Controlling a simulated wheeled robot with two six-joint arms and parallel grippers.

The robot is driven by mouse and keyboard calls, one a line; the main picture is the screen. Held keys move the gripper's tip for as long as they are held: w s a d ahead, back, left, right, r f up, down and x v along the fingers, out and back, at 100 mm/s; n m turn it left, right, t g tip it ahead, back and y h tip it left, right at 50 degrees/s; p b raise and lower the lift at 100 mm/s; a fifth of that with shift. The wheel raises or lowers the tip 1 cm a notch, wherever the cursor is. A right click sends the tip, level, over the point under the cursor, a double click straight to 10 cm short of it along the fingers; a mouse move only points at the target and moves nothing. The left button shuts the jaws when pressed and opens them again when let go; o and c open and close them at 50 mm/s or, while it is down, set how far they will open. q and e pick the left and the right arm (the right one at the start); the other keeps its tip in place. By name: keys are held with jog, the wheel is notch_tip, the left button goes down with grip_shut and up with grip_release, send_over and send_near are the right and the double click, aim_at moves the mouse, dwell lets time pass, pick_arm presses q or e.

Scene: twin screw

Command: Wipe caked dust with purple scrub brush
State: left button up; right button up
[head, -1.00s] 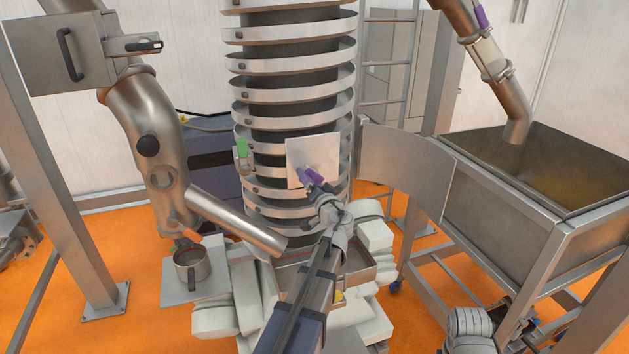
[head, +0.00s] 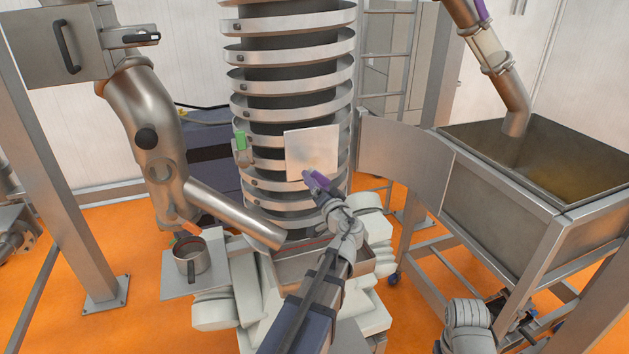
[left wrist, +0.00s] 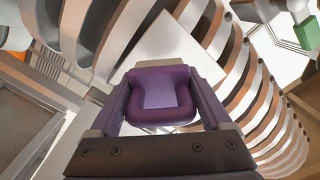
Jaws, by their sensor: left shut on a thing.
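The purple scrub brush (head: 316,181) is held in my left gripper (head: 322,190), at the lower edge of a pale square panel (head: 312,145) on the front of the spiral tower. In the left wrist view the purple brush (left wrist: 160,92) sits between the two fingers of the left gripper (left wrist: 160,115), with the panel (left wrist: 170,45) beyond it. A faint grey patch shows in the middle of the panel. I cannot tell whether the bristles touch the panel. My right gripper does not show.
A green-handled item (head: 240,142) hangs left of the panel. A steel chute (head: 235,215) slopes down at the left, near a metal cup (head: 191,256) on a small plate. A curved guard (head: 405,160) and a large hopper (head: 500,230) stand at the right.

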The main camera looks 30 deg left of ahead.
pick_arm(q)
jog(key=v, duration=0.3)
dwell(0.5)
jog(key=shift+f, duration=0.1)
dwell(0.3)
notch_tip(320, 180, down, 10)
jog(key=b, duration=1)
jog(key=shift+d, duration=0.1)
